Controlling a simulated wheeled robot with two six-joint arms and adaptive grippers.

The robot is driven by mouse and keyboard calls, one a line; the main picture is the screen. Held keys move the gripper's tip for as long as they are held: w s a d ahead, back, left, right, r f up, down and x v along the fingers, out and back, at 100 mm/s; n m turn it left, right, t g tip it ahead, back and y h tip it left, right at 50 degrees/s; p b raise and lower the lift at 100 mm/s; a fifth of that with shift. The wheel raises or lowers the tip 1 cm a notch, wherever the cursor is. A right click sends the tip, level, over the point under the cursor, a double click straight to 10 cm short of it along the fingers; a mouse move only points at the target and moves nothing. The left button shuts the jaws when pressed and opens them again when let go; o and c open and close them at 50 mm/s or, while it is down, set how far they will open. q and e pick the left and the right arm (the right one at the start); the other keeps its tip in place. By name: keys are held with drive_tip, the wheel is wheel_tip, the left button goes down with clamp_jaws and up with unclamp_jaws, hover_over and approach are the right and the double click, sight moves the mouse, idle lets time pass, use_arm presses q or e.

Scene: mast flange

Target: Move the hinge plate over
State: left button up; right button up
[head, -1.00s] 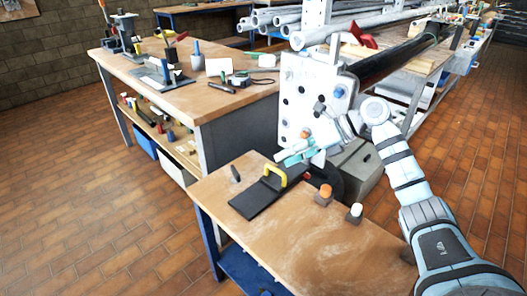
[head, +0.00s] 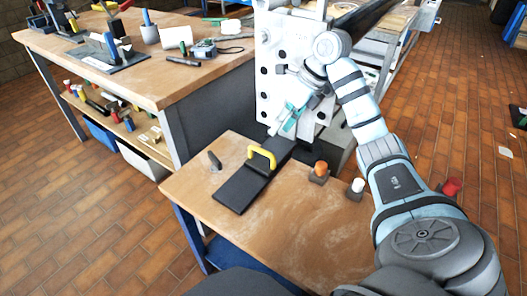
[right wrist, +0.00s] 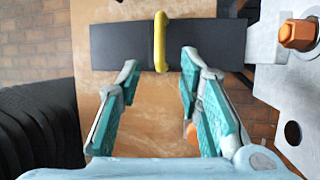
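The hinge plate is a flat black plate (head: 236,193) with a yellow handle (head: 262,154), lying on the small wooden table. In the right wrist view the plate (right wrist: 112,45) lies across the top, with its yellow handle (right wrist: 160,42) standing across it. My right gripper (head: 278,130) is near the handle, beside the upright white flange plate. In the right wrist view its teal-padded fingers (right wrist: 159,64) are apart, one on each side of the handle's near end, with nothing held. I cannot tell its height above the plate. My left gripper is not in view.
The white flange plate (head: 266,50) with dark holes stands close behind my right gripper; an orange bolt (right wrist: 298,34) juts from it. A dark peg (head: 214,160), an orange-topped piece (head: 320,169) and a white-topped piece (head: 356,187) stand on the table. The table's front is clear.

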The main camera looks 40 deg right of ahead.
drive_tip(key=b+x, duration=0.2)
drive_tip(key=x, duration=0.7)
drive_tip(key=shift+f, duration=0.15)
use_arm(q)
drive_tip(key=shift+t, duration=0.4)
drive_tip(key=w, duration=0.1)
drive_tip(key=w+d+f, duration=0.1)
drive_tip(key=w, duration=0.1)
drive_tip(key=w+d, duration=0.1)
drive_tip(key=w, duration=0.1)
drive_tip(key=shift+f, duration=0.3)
use_arm(e)
drive_tip(key=shift+c, duration=0.3)
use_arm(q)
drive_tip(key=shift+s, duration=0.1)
use_arm(e)
clamp_jaws()
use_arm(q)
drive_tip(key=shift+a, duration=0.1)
